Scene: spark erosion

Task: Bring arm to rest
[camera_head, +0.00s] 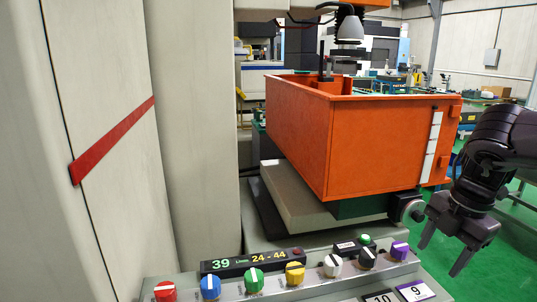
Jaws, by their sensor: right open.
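My right gripper (445,248) hangs at the right side of the head view, pointing down. Its two dark fingers are spread apart, with only green floor showing between them. It is beside the right end of the control panel (310,278) and below the right end of the orange tank (330,140). A round knob-like part (408,209) of the machine is just left of the gripper; whether they touch cannot be told. My right arm comes in from the right edge. My left gripper is not in view.
The panel carries several coloured knobs, such as a red one (165,291) and a purple one (399,250), and a display (250,262). A pale cabinet with a red stripe (112,140) fills the left. Green floor (505,250) is open at the right.

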